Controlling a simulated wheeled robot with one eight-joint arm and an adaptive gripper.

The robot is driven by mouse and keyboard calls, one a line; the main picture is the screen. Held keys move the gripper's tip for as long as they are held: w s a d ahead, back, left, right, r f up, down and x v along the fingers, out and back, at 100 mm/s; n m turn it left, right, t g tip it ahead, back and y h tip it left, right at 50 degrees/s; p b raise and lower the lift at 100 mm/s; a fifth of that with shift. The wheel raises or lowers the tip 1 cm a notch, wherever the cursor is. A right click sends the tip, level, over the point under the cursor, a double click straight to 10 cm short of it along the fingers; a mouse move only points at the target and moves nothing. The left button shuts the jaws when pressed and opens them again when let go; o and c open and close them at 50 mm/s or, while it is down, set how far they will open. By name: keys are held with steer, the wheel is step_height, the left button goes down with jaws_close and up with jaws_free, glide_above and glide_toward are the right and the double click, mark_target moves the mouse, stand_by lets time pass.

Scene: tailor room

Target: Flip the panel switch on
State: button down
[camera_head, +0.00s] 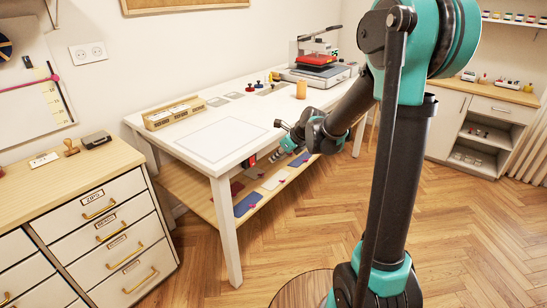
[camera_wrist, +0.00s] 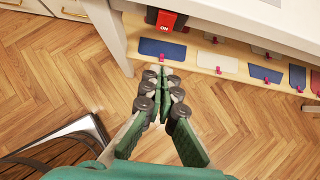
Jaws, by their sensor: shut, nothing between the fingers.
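A red switch (camera_wrist: 166,19) marked "ON" sits in a dark housing at the top of the wrist view, beneath the tabletop edge and above the lower shelf. In the head view a small red part (camera_head: 249,161) under the table edge appears to be the same switch, partly unclear. My gripper (camera_wrist: 160,71) is shut and empty, its green fingers meeting at the tips. In the wrist view the tips point toward the switch with a visible gap below it.
The white table (camera_head: 185,150) has a lower shelf (camera_wrist: 207,60) holding several coloured swatches. A table leg (camera_wrist: 105,30) stands left of the switch. A drawer cabinet (camera_head: 113,240) is at the left. The wooden floor (camera_head: 200,270) around is open.

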mark_target(253, 163)
steer(key=w+a+f, duration=0.5)
steer(key=a+f, duration=0.1)
steer(key=a, duration=0.1)
steer(key=shift+w+f, duration=0.15)
steer(key=shift+f, duration=0.1)
stand_by(0.3)
steer(key=shift+w+a+f, duration=0.1)
steer(key=shift+w+a, duration=0.05)
stand_by(0.3)
steer(key=shift+r, duration=0.85)
